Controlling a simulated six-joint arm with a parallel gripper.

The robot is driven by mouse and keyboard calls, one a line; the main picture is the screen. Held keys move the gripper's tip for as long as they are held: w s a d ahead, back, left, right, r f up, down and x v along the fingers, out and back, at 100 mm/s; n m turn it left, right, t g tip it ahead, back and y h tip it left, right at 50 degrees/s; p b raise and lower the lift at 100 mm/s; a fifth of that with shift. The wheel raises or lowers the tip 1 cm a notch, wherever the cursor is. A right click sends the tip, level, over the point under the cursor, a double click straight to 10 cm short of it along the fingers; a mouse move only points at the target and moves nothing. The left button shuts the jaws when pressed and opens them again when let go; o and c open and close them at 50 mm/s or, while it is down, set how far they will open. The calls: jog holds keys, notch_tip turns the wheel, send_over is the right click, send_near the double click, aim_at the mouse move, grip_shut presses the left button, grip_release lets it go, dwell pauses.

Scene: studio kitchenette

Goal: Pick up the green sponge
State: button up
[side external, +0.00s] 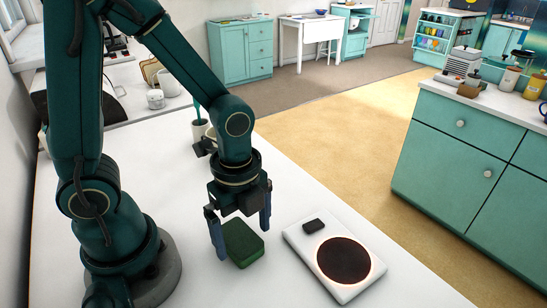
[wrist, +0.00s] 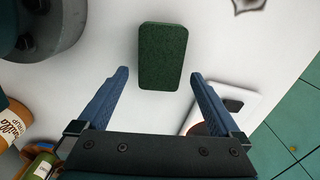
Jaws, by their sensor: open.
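The green sponge (side external: 243,243) lies flat on the white counter in the side view, below my gripper (side external: 239,232). In the wrist view the sponge (wrist: 163,56) is a dark green rounded block, just beyond the fingertips and roughly centred between them. My gripper (wrist: 158,75) is open, its two blue fingers spread wider than the sponge with nothing held. In the side view one finger stands to the left of the sponge and the other to its right. I cannot tell how far the fingertips are above the counter.
A white hotplate (side external: 318,279) with a dark round plate and a small dark block stands right of the sponge. A cup (side external: 200,130) and a white kettle (side external: 168,83) stand farther back. A labelled jar (wrist: 14,122) shows at the wrist view's left.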

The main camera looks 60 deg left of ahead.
aim_at(243, 240)
jog(key=shift+f, duration=0.65)
jog(key=c, duration=1.3)
jog(key=shift+r, duration=0.2)
jog(key=shift+r, duration=0.5)
jog(key=r, duration=0.3)
jog(key=shift+a+r, duration=0.1)
jog(key=shift+a, duration=0.15)
jog(key=a+r, duration=0.2)
jog(key=a, duration=0.1)
jog(key=s+a+r, duration=0.1)
jog(key=a+r, duration=0.1)
jog(key=a, duration=0.2)
jog(key=s+a+r, duration=0.1)
jog(key=a+r, duration=0.1)
jog(key=a, duration=0.2)
jog(key=shift+s+r, duration=0.2)
jog(key=shift+r, duration=0.05)
